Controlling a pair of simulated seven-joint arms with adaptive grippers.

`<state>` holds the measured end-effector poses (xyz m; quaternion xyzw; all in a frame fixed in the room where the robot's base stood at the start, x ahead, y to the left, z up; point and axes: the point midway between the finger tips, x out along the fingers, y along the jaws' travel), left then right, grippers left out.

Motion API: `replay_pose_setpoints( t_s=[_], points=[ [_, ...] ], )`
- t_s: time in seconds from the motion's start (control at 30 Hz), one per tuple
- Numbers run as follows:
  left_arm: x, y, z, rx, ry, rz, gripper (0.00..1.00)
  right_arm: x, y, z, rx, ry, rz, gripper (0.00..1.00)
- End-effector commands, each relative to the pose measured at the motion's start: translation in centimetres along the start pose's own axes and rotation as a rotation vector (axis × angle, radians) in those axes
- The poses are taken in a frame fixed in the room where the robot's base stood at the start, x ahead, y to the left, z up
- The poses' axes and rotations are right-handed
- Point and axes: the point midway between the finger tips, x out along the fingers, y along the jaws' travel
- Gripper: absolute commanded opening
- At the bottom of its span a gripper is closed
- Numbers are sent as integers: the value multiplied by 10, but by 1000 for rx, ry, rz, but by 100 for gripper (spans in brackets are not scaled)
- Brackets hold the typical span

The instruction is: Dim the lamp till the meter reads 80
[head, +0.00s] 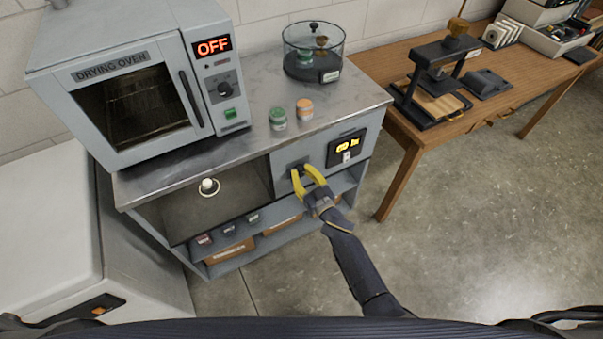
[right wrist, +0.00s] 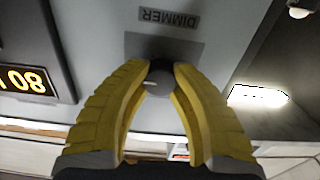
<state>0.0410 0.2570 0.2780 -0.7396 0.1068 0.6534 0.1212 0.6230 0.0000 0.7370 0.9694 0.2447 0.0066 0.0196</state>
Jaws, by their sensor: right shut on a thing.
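The dimmer knob (right wrist: 158,82) is a small grey round knob with a pale pointer mark, under an upside-down DIMMER label in the right wrist view. My right gripper (head: 304,170), with yellow fingers, is shut on the knob at the cabinet front; the fingers (right wrist: 160,75) sit at its two sides. The meter (head: 347,147) is a black panel with yellow digits, too small to read in the head view. In the right wrist view the meter (right wrist: 27,80) is upside down and partly cut off; an 8 and a 0 show. A white round lamp (head: 208,186) shows in the cabinet's left opening. My left gripper is out of view.
A drying oven (head: 140,100) reading OFF stands on the cabinet top (head: 240,135), with green and orange jars (head: 305,108) and a glass vessel (head: 313,50). A wooden table (head: 420,55) with a press stands at right. Floor in front is clear.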

Motion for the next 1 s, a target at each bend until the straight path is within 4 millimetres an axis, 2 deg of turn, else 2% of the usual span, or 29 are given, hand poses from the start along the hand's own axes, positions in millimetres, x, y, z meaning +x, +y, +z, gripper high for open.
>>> replay_pose_setpoints(
  t_s=[0.3, 0.33, 0.6, 0.87, 1.0],
  points=[
    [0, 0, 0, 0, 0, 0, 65, -1, 0, 4, -29, -8, 1, 0],
    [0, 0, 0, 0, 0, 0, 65, -1, 0, 4, -29, -9, 1, 25],
    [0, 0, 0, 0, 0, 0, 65, -1, 0, 3, -28, -5, 1, 56],
    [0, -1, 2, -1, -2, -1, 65, -1, 0, 2, -28, -4, 1, 56],
    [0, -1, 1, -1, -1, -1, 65, -10, 0, 3, -28, -5, 1, 56]
  ],
)
